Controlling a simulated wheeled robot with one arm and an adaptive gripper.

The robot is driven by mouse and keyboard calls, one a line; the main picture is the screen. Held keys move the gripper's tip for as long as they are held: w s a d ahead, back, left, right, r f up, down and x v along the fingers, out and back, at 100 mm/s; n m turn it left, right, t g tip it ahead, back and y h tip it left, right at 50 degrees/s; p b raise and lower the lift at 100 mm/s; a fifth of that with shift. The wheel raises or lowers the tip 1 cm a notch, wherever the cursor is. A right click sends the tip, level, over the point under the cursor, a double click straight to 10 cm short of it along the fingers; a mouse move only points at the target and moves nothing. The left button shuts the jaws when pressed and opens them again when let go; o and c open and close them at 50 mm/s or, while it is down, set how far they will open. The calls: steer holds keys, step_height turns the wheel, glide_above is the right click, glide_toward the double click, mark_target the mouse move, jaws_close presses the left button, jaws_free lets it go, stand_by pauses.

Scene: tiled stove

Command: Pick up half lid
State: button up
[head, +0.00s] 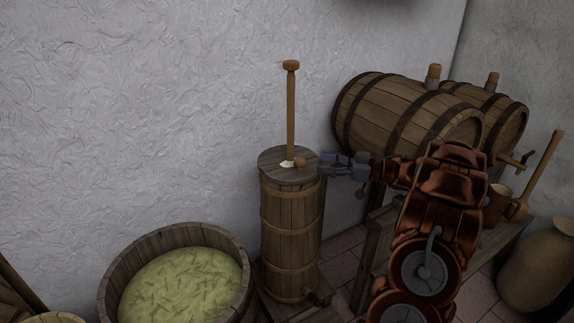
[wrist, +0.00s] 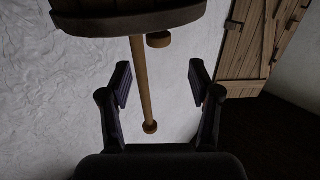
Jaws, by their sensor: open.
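A tall, narrow wooden churn (head: 290,235) stands upright against the wall, with a round wooden lid (head: 277,157) on top. I take the half lid to be part of this top; the seam between halves is not clear. A small wooden knob (head: 300,162) sits on the lid's right side and also shows in the wrist view (wrist: 158,40). A long plunger rod (head: 291,110) rises from the lid. My gripper (head: 328,163) is open and empty beside the lid's right edge. In the wrist view the rod (wrist: 142,90) appears between the open fingers (wrist: 160,75), seemingly beyond them.
A wooden tub (head: 238,245) of greenish contents stands left of the churn. Barrels (head: 395,110) lie on a wooden stand to the right, behind my arm. A mug (head: 494,208) and a clay jar (head: 545,265) are farther right. The textured wall is close behind the churn.

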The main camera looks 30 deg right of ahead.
mark_target(299, 160)
steer(key=shift+f+b+x, duration=0.15)
steer(key=shift+b+x, duration=0.2)
steer(key=shift+x, duration=1.7)
steer(key=shift+f+b+x, duration=0.1)
steer(key=shift+b+x, duration=0.25)
steer(key=shift+x, duration=1.75)
steer(key=shift+c, duration=0.3)
jaws_close()
